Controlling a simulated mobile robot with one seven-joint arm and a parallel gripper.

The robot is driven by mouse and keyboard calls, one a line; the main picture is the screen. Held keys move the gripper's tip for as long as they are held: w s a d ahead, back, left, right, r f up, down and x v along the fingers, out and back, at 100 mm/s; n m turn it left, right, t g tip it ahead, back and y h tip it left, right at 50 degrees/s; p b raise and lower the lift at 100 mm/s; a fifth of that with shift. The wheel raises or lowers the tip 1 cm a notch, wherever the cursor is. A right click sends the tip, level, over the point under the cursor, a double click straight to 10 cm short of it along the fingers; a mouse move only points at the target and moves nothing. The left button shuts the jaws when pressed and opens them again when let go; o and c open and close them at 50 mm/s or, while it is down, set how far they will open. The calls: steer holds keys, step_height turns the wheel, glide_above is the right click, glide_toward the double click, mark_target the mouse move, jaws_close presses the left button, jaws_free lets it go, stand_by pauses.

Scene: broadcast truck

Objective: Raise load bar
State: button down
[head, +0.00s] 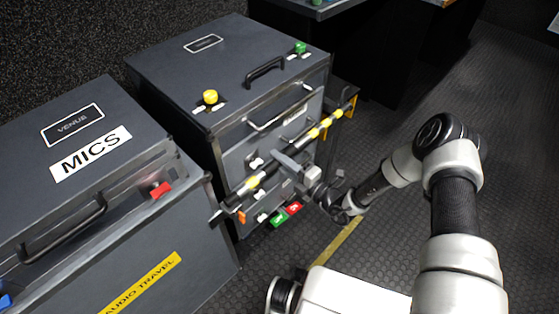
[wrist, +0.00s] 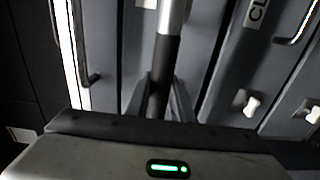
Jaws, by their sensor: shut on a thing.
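The load bar (head: 314,132) is a long black bar with yellow bands. In the head view it runs slantwise across the front of the middle dark case, from low at the near left to higher at the far right. My gripper (head: 284,160) is shut on it near its middle. In the wrist view the bar (wrist: 164,65) runs upright between the fingers of my gripper (wrist: 162,98), with a silver part beyond the black one. The fingers and bar hide part of the case front.
The middle case (head: 150,70) has drawers, handles and yellow and green knobs. A case marked MICS (head: 60,205) stands at the near left. Red and green tags (head: 286,213) hang low by the bar. Dark ribbed floor (head: 385,255) is open at the right.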

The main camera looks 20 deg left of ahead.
steer(key=r+m+p, duration=0.1)
steer(key=r, duration=0.2)
steer(key=r+m+p, duration=0.1)
steer(key=r+p, duration=0.1)
steer(key=r, duration=0.1)
steer(key=w+r+p, duration=0.1)
steer(key=r+p, duration=0.1)
steer(key=r, duration=0.1)
steer(key=shift+w+d+r+m, duration=0.1)
steer(key=shift+d+r+m, duration=0.1)
steer(key=shift+d+m, duration=0.15)
steer(key=shift+a, duration=0.1)
steer(key=c, duration=1.5)
jaws_free()
steer(key=shift+c, duration=0.2)
